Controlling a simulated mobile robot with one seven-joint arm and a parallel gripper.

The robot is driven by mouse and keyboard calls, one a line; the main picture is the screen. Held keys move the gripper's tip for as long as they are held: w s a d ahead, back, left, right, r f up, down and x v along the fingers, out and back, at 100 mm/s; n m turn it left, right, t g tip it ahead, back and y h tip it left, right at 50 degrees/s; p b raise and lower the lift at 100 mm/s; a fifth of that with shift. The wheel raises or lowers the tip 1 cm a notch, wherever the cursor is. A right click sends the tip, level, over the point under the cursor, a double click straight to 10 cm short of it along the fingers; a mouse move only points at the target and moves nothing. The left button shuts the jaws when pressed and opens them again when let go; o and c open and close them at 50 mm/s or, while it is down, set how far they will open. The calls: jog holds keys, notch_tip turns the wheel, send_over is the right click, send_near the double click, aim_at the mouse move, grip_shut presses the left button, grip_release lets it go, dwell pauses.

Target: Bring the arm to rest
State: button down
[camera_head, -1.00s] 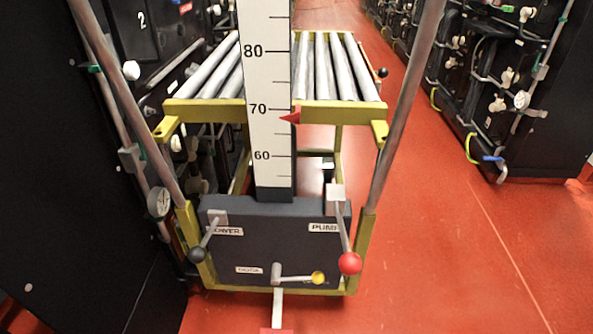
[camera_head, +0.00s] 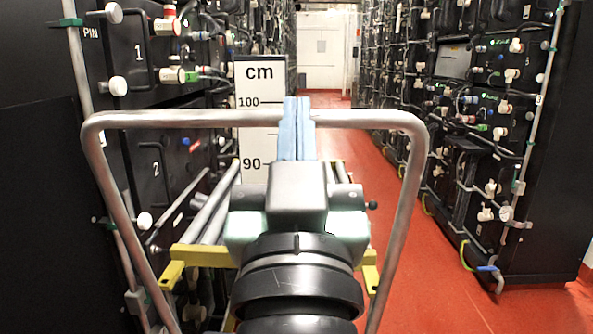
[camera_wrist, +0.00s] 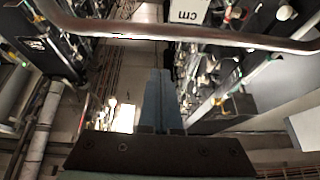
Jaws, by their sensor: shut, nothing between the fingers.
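My gripper (camera_head: 297,128) stands in the middle of the head view, pointing away from me. Its two blue fingers lie side by side, shut, with nothing between them. In the picture the fingertips overlap the top bar of the grey push handle (camera_head: 180,119) and the white cm scale (camera_head: 259,120); I cannot tell whether they touch. In the wrist view the shut fingers (camera_wrist: 160,100) point up the picture, and the handle bar (camera_wrist: 190,33) crosses beyond them. My wrist hides much of the roller cart below.
The yellow-framed roller cart (camera_head: 200,256) stands ahead. Black battery racks line the left (camera_head: 150,160) and right (camera_head: 495,150). A red floor aisle (camera_head: 420,275) lies open to the right, leading to a white door (camera_head: 322,52).

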jog(key=s+r+t+p, duration=0.2)
jog(key=s+r+p, duration=0.2)
jog(key=r, duration=0.5)
jog(key=s+r+t+p, duration=0.2)
jog(key=s+r+p, duration=0.15)
jog(key=r, duration=0.55)
notch_tip(320, 180, up, 34)
jog(key=p, duration=3.4)
jog(key=shift+w, duration=0.3)
jog(key=shift+f, duration=0.1)
